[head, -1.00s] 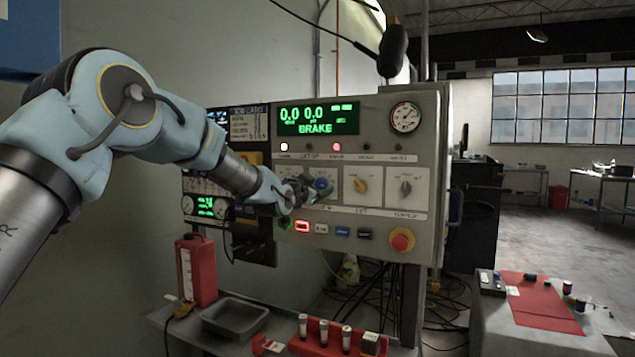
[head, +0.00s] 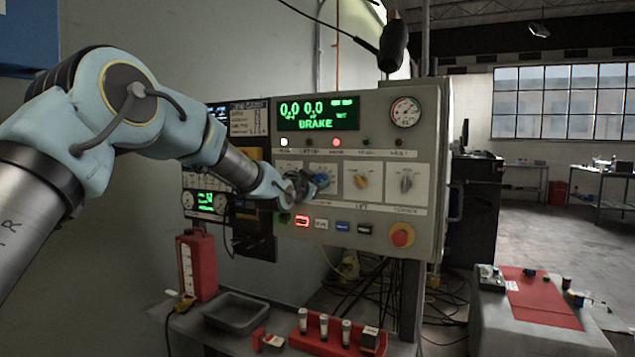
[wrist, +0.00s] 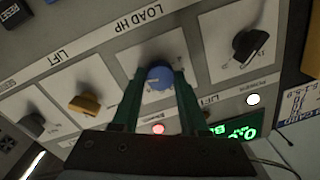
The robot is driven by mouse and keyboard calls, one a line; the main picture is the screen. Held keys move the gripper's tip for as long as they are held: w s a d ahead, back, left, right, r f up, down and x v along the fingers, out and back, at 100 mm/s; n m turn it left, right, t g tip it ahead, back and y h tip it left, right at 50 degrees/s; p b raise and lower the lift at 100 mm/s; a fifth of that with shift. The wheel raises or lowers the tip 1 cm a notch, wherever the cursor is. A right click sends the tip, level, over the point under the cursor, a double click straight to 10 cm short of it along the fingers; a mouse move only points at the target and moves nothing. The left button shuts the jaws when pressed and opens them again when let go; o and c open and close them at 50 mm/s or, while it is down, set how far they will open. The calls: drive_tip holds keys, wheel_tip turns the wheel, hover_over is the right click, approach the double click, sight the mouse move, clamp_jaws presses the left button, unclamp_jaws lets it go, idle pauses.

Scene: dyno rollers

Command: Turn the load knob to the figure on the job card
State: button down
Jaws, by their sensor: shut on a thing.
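The blue load knob (wrist: 159,77) sits under the LOAD HP label in the wrist view, and it also shows in the head view (head: 322,180). My gripper (wrist: 160,85) is shut on the knob, one finger on each side of it. The knob's scale is mostly hidden by the fingers, so its setting cannot be read. In the head view my gripper (head: 308,184) covers part of the knob's white plate. The job card (head: 249,118) is on the panel at the left of the display; its figures are too small to read. The green display (head: 318,114) shows BRAKE and zeros.
A yellow knob (head: 362,181) and a grey knob (head: 406,182) are to the right. A black knob (wrist: 250,43) is on the other side. A lit red button (head: 301,221) and a red emergency stop (head: 402,235) lie below. A shelf holds a grey tray (head: 236,312).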

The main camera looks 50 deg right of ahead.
drive_tip(key=shift+n, duration=0.3)
drive_tip(key=n+b, duration=0.2)
drive_tip(key=shift+f+n+b, duration=0.15)
drive_tip(key=shift+n+b, duration=0.15)
drive_tip(key=shift+b, duration=0.1)
drive_tip(key=n+b, duration=0.1)
drive_tip(key=n, duration=0.1)
drive_tip(key=shift+n+b, duration=0.3)
drive_tip(key=shift+b, duration=0.1)
drive_tip(key=n+b, duration=0.4)
drive_tip(key=n, duration=0.2)
drive_tip(key=n+b, duration=0.3)
drive_tip(key=n, duration=0.3)
drive_tip(key=shift+w+g, duration=0.1)
drive_tip(key=shift+g, duration=0.2)
drive_tip(key=n+b, duration=0.1)
drive_tip(key=n, duration=0.1)
drive_tip(key=n+b, duration=0.1)
drive_tip(key=n, duration=0.2)
drive_tip(key=shift+r+g, duration=0.2)
drive_tip(key=shift+g, duration=0.1)
